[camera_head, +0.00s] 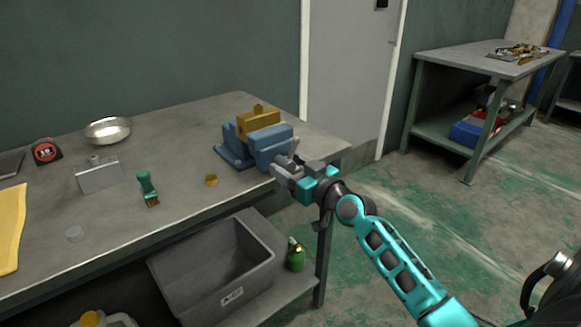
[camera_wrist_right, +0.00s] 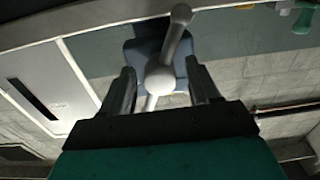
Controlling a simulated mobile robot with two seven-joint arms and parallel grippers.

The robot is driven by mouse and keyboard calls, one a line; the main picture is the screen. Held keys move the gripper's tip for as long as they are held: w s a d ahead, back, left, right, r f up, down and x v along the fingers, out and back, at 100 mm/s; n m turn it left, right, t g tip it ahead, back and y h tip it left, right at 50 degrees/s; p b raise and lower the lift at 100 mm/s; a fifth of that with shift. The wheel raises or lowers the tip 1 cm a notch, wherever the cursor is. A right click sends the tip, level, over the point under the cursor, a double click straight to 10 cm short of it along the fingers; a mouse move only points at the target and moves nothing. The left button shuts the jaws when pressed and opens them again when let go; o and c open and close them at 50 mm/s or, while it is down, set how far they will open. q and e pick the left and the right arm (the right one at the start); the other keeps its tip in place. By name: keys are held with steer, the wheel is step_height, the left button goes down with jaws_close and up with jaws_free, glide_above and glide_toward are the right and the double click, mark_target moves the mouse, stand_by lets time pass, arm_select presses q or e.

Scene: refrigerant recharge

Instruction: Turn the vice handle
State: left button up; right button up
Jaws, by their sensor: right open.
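The blue vice (camera_head: 272,143) stands at the right end of the grey workbench, with a yellow-brown block (camera_head: 258,119) at its jaws. Its pale metal handle (camera_wrist_right: 162,72) shows in the right wrist view as a bar running through a round hub, slanting from upper right to lower left. My right gripper (camera_head: 283,167) is at the front of the vice. In the right wrist view its two fingers (camera_wrist_right: 160,88) are open, one on each side of the hub. I cannot tell whether they touch it. My left gripper is not in view.
On the workbench (camera_head: 190,195) are a small brass ring (camera_head: 211,180), a green-handled brush (camera_head: 147,188), a metal box (camera_head: 98,175), a bowl (camera_head: 107,130) and a tape measure (camera_head: 46,151). A grey bin (camera_head: 212,270) and a green bottle (camera_head: 296,254) sit below.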

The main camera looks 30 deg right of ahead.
steer(key=c, duration=1)
steer(key=shift+c, duration=0.2)
steer(key=shift+m, duration=0.4)
steer(key=m, duration=0.3)
steer(key=shift+p, duration=0.35)
steer(key=m, duration=0.4)
steer(key=shift+f+m+p, duration=0.1)
steer(key=shift+m+p, duration=0.2)
steer(key=shift+p, duration=0.05)
steer(key=m, duration=0.4)
steer(key=shift+f+m+p, duration=0.1)
steer(key=shift+m+p, duration=0.2)
steer(key=shift+p, duration=0.05)
steer(key=shift+m, duration=1.9)
